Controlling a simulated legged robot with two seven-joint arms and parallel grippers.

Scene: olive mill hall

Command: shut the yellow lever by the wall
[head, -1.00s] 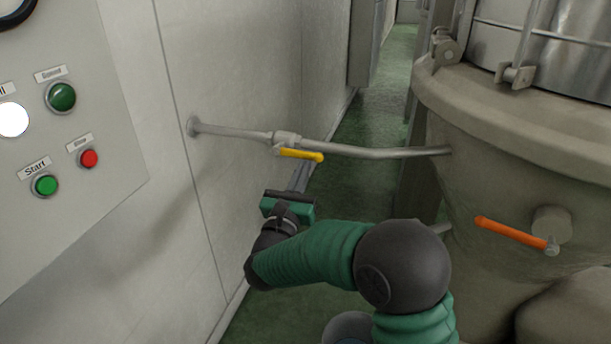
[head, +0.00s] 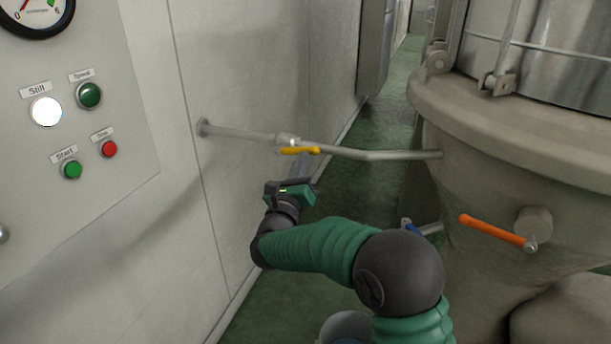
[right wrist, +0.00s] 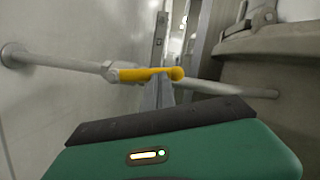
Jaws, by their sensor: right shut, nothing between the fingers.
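The yellow lever (head: 300,151) sits on a valve (head: 287,141) in a thin grey pipe (head: 375,154) running from the wall to the large vat. In the head view the lever points right, nearly in line with the pipe. It also shows in the right wrist view (right wrist: 150,74), reaching right from the valve to a round knob end. My right gripper (head: 301,165) is shut and empty, just below and in front of the lever. Its narrow fingers (right wrist: 160,94) point toward the lever in the right wrist view; I cannot tell whether they touch it. My left gripper is not in view.
A control panel (head: 135,150) with buttons and a gauge is on the left wall. The big beige vat (head: 480,120) stands at right, with an orange lever (head: 495,231) on its side. A blue lever (head: 411,227) shows low behind my arm. Green floor lies between wall and vat.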

